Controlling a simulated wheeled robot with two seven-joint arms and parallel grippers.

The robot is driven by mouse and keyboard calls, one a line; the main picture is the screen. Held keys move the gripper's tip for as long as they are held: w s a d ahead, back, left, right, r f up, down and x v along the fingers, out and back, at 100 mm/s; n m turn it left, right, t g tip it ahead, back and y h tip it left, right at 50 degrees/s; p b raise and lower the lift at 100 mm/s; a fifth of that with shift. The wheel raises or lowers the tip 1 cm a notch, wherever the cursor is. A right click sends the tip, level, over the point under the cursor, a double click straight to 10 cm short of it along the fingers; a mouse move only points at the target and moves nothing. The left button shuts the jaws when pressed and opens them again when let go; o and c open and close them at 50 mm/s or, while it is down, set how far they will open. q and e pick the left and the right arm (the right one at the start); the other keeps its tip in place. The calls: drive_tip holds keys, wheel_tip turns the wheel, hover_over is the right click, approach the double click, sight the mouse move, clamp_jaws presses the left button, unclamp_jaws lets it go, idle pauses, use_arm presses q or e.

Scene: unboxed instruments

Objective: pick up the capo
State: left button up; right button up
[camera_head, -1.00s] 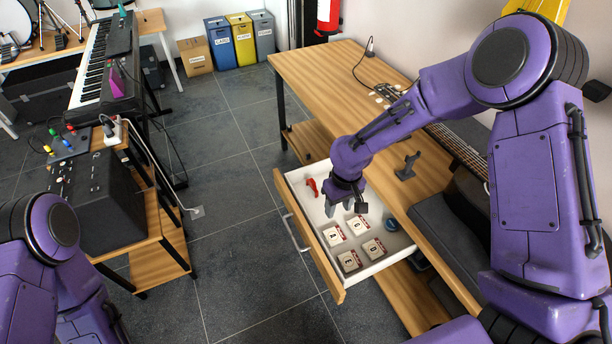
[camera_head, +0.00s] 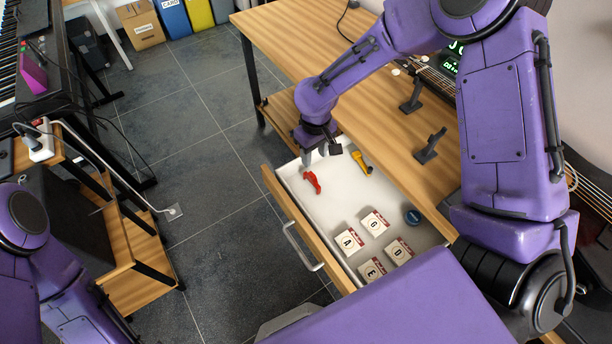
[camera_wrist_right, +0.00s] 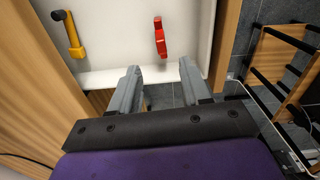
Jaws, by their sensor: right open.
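The red clamp-shaped piece, which looks like the capo (camera_head: 312,182), lies on the white floor of the open drawer (camera_head: 335,205), near its far left corner. My right gripper (camera_head: 318,158) is over the far end of the drawer, just beyond the capo in the head view. In the right wrist view the capo (camera_wrist_right: 160,38) lies ahead of the open, empty fingers (camera_wrist_right: 159,70), roughly in line with the gap between them and apart from them. My left arm shows at the left edge, but its gripper is out of view.
The drawer's middle is clear.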

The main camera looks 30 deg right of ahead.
sight(312, 175)
drive_tip(key=shift+w+f, duration=0.1)
drive_tip(key=shift+f, duration=0.4)
drive_tip(key=f, duration=0.7)
drive_tip(key=f+p, duration=0.1)
drive_tip(key=f, duration=0.2)
drive_tip(key=shift+w+a+f, duration=0.1)
drive_tip(key=shift+w+f, duration=0.05)
drive_tip(key=shift+w, duration=0.1)
clamp_jaws()
